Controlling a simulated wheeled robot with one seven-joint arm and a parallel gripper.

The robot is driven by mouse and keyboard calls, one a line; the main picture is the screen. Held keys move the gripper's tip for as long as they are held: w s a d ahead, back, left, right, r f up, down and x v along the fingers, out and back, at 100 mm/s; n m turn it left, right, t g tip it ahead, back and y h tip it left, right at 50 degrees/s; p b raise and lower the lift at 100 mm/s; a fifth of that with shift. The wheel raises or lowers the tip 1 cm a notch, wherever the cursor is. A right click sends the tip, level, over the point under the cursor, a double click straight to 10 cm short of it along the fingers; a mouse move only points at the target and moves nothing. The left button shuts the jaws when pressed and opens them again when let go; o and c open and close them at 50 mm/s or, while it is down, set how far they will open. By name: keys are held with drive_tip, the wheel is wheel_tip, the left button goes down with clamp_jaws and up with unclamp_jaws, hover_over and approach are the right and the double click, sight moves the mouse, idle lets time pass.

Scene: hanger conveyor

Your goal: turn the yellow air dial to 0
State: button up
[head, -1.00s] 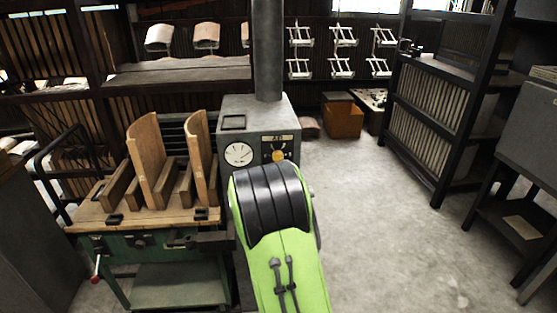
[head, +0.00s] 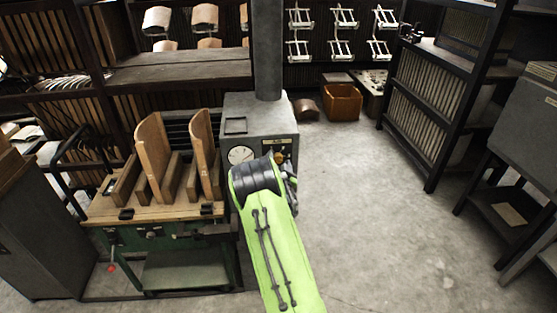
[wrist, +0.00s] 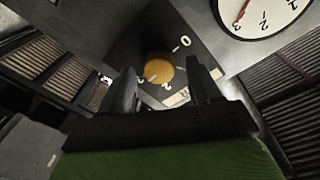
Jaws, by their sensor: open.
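The yellow air dial (wrist: 159,66) sits on a dark square plate on the grey control box. In the wrist view the 0 mark lies up and right of the knob, with other numbers below it. In the head view the dial (head: 280,157) is partly covered by my arm. My gripper (wrist: 160,85) is open, its two dark fingers on either side of the knob in the picture, the knob between and slightly beyond them. I cannot tell whether they touch it. The knob's pointer is not clear.
A white gauge (wrist: 262,14) with a red needle is beside the dial on the grey box (head: 258,115). A wooden bench with upright curved boards (head: 153,160) stands left of the box. A brown crate (head: 342,102) is behind.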

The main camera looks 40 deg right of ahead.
drive_tip(key=shift+c, duration=0.3)
drive_tip(key=c, duration=1)
